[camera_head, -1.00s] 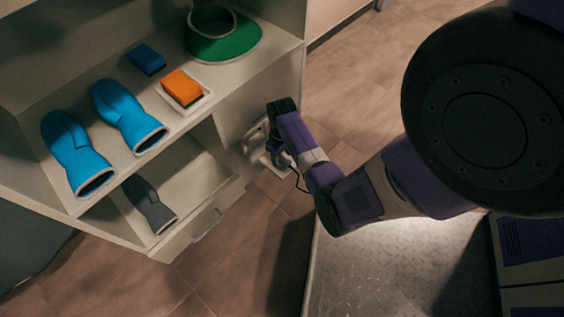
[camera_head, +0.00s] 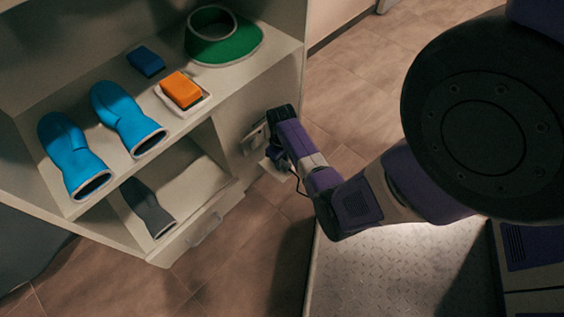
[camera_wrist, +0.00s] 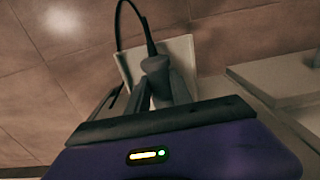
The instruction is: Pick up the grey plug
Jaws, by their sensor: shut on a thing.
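The grey plug (camera_wrist: 155,66) shows in the wrist view between my gripper's two dark fingers, with a dark cable arching up from its far end. My gripper (camera_wrist: 160,92) is shut on it. A pale square plate (camera_wrist: 186,56) is right behind the plug; I cannot tell whether the plug touches it. In the head view my gripper (camera_head: 277,157) is beside the cabinet's right side panel, low down, and the plug is mostly hidden by my wrist. A thin dark cable (camera_head: 299,186) hangs below it.
The cabinet (camera_head: 285,62) holds blue gloves (camera_head: 72,150), an orange sponge on a white dish (camera_head: 182,90), a blue sponge (camera_head: 146,61) and a green visor (camera_head: 225,40). A grey glove (camera_head: 148,208) lies on the shelf below. Tiled floor (camera_head: 350,85) is clear right of the cabinet.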

